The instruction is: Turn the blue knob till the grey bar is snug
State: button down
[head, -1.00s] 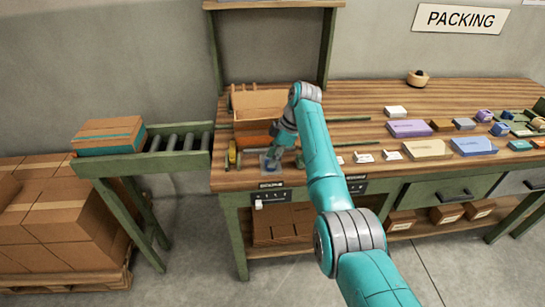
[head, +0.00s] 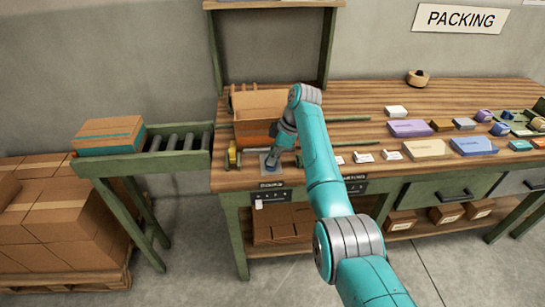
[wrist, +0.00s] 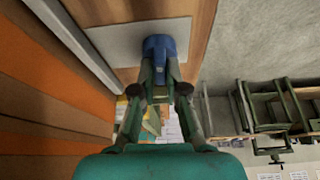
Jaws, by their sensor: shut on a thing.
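My gripper (wrist: 160,80) is shut on the blue knob (wrist: 160,47), with its fingertips on either side of it. The knob stands on a pale grey plate (wrist: 118,42) near the edge of the wooden bench. In the head view my gripper (head: 271,162) points down at the plate, and my fingers mostly hide the knob. A long light grey bar (wrist: 78,45) runs slantwise beside the plate in the wrist view. Orange-brown surfaces (wrist: 40,95) lie beyond the bar. I cannot tell whether the bar touches them.
An open cardboard box (head: 262,101) stands behind my gripper, and a yellow tape dispenser (head: 233,154) stands to its left. Small boxes and cards lie on the bench (head: 360,90) to the right. A roller conveyor (head: 180,143) adjoins the left side.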

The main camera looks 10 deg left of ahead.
jog(key=m+t, duration=0.1)
jog(key=m, duration=0.3)
jog(key=shift+s+t, duration=0.1)
jog(key=shift+t, duration=0.2)
jog(key=m+t, duration=0.1)
jog(key=m, duration=0.3)
jog(key=shift+s+t, duration=0.1)
jog(key=shift+t, duration=0.3)
jog(key=m, duration=0.2)
jog(key=m+t+h, duration=0.1)
jog(key=m, duration=0.2)
jog(key=shift+a+h, duration=0.1)
jog(key=shift+h, duration=0.2)
jog(key=shift+m+t+h, duration=0.4)
jog(key=shift+m+h, duration=0.4)
jog(key=shift+m, duration=1.3)
jog(key=c, duration=1.2)
grip_release()
jog(key=v, duration=1.2)
jog(key=shift+s, duration=0.15)
